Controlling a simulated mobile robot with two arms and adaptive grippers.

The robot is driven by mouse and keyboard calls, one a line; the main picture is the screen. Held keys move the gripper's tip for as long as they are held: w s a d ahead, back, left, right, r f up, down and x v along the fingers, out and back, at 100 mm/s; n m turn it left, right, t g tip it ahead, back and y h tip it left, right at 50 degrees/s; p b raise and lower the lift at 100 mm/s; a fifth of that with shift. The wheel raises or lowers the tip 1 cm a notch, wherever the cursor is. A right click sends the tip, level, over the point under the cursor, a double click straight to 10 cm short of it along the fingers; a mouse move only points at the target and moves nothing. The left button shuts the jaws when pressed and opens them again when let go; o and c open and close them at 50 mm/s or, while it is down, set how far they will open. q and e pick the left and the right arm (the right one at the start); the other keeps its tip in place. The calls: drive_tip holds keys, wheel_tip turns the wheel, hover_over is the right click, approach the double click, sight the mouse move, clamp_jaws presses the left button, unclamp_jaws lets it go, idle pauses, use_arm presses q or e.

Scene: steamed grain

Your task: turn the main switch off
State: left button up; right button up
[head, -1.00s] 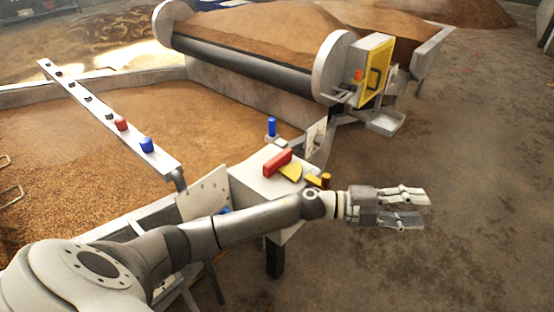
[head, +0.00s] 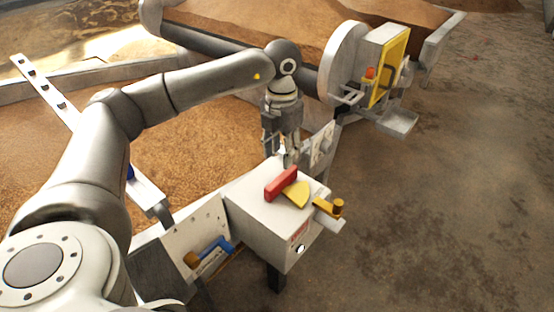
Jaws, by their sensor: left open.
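A red handle (head: 281,184) sits over a yellow plate (head: 297,195) on top of a white box (head: 258,215); it looks like the main switch. My left gripper (head: 286,160) points down just behind the box's far edge, beyond the red handle. It is open, seen edge-on, and appears apart from the handle. The blue post that stood behind the box is hidden by my gripper. My right gripper is not in view.
A yellow-fronted panel (head: 389,66) stands beyond, by the grain drum. The floor at right is clear.

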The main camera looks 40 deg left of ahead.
sight(280, 177)
use_arm(q)
drive_tip(key=shift+w+a, duration=0.15)
drive_tip(key=shift+a, duration=0.15)
drive_tip(key=shift+d+f, duration=0.1)
drive_tip(key=shift+f, duration=0.05)
drive_tip(key=f, duration=0.6)
drive_tip(key=f+b, duration=0.1)
drive_tip(key=f, duration=0.2)
drive_tip(key=shift+s+d+f, duration=0.15)
drive_tip(key=shift+s+f, duration=0.1)
drive_tip(key=shift+f, duration=0.05)
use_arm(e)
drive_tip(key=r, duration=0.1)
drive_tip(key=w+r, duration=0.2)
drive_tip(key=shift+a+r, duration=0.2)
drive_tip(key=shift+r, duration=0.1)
use_arm(q)
clamp_jaws()
